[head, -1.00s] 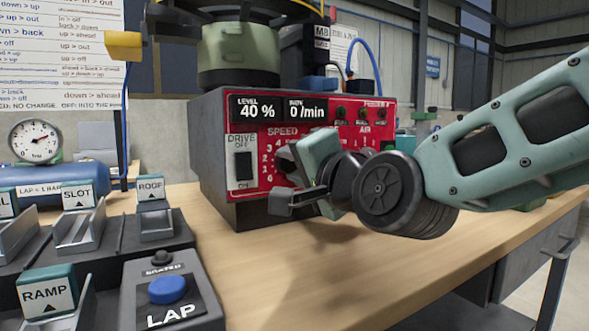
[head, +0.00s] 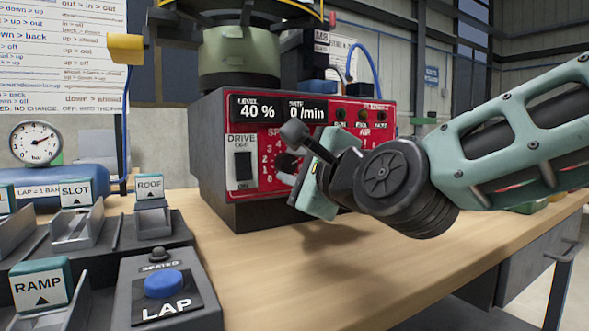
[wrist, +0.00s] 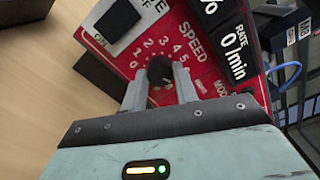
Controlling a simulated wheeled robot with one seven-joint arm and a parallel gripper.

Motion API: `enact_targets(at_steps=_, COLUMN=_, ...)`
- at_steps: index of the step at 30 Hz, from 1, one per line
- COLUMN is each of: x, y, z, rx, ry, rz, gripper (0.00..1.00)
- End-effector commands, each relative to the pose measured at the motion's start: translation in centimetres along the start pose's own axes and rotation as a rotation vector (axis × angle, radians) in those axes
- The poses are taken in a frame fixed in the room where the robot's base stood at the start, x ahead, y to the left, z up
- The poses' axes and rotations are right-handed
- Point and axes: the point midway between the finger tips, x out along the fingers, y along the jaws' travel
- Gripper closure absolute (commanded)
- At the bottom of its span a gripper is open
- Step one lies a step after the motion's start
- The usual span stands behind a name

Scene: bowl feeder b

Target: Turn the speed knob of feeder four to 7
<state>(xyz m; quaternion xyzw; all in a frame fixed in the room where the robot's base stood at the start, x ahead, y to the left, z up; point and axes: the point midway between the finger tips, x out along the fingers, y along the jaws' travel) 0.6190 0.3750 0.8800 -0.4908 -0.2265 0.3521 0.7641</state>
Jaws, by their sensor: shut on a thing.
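The speed knob (wrist: 160,70) is a dark round knob on the red panel (wrist: 128,52), with white numbers around it. My gripper (wrist: 159,82) is shut on it, one grey finger on each side, in the wrist view. The numbers 0 to 5 show; the rest of the dial and the knob's pointer cannot be made out. In the head view my gripper (head: 291,152) is tilted against the front of the feeder control box (head: 212,150) and hides most of the dial. The display (head: 278,109) reads level 40 % and rate 0 /min.
The drive switch (head: 243,166) is left of the dial. A blue LAP button box (head: 163,285) and labelled tracks for SLOT (head: 76,194), ROOF and RAMP stand at the left. A pressure gauge (head: 35,143) is behind them. The wooden bench (head: 300,275) in front is clear.

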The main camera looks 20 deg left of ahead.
Motion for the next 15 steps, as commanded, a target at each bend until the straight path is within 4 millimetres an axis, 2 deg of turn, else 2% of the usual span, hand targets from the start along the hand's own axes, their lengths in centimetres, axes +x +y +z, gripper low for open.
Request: enact_targets(at_steps=15, x=-0.03, y=0.21, z=-0.09, rx=0.097, ry=0.002, rz=0.005, gripper=0.94)
